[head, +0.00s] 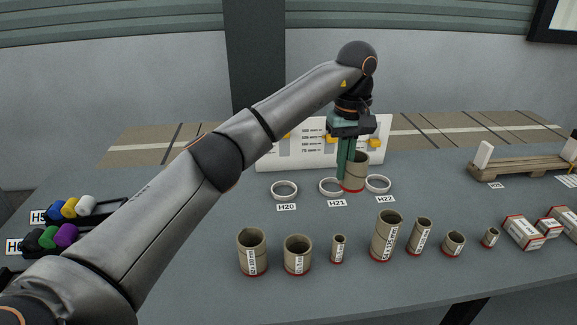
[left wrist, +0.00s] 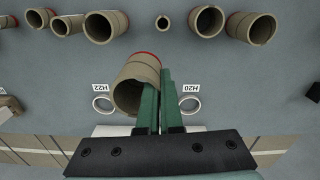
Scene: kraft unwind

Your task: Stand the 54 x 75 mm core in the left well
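A tan cardboard core (head: 357,172) with a red lower rim is at my left gripper (head: 346,180). In the left wrist view, one finger of the gripper (left wrist: 160,125) appears inside the core (left wrist: 136,78) and the other outside, pinching its wall. Its label is hidden, so its size cannot be read. It looks upright, its red rim between the white ring wells H21 (head: 328,186) and H22 (head: 378,184); whether it touches the table cannot be told. The left ring well H20 (head: 284,190) is empty. My right gripper is not in view.
Several labelled cores stand in front, including a wide one (head: 252,252) and a tall one (head: 386,236). A white panel with yellow markers (head: 300,152) stands behind the wells. Boxes (head: 522,232) and a wooden pallet (head: 515,166) are right; colored rolls (head: 68,208) are left.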

